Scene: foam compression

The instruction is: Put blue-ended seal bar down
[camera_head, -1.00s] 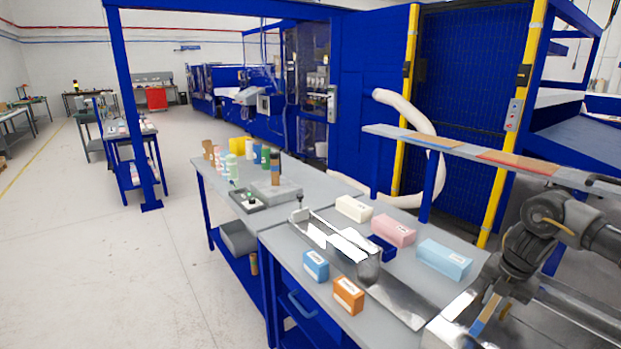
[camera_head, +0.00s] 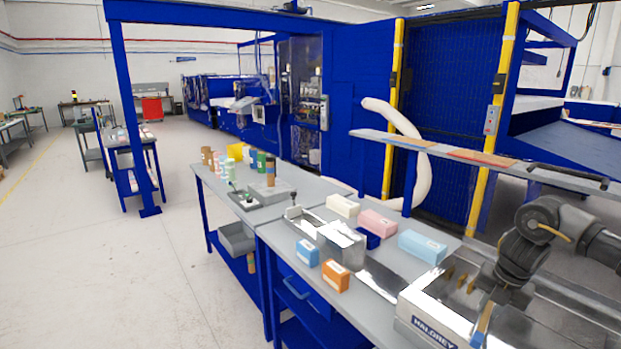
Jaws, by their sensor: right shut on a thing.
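My right gripper (camera_head: 487,309) is at the lower right, at the end of my dark arm, and is shut on a narrow tan bar with a blue lower end, the seal bar (camera_head: 481,324). The bar is tilted and overlaps the right part of a silver machine with a white front lettered "MALONEY" (camera_head: 432,331). I cannot tell whether the bar touches the machine. Several small gold-coloured pieces (camera_head: 461,281) stand on the machine's top. The gripper's fingers are small and partly hidden. My left gripper is out of view.
On the grey table (camera_head: 300,236) stand blue (camera_head: 306,253), orange (camera_head: 336,277), cream (camera_head: 342,206), pink (camera_head: 377,222) and light blue (camera_head: 422,247) blocks, beside a shiny metal box (camera_head: 341,247). A shelf (camera_head: 450,150) runs behind the table. Open floor lies left.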

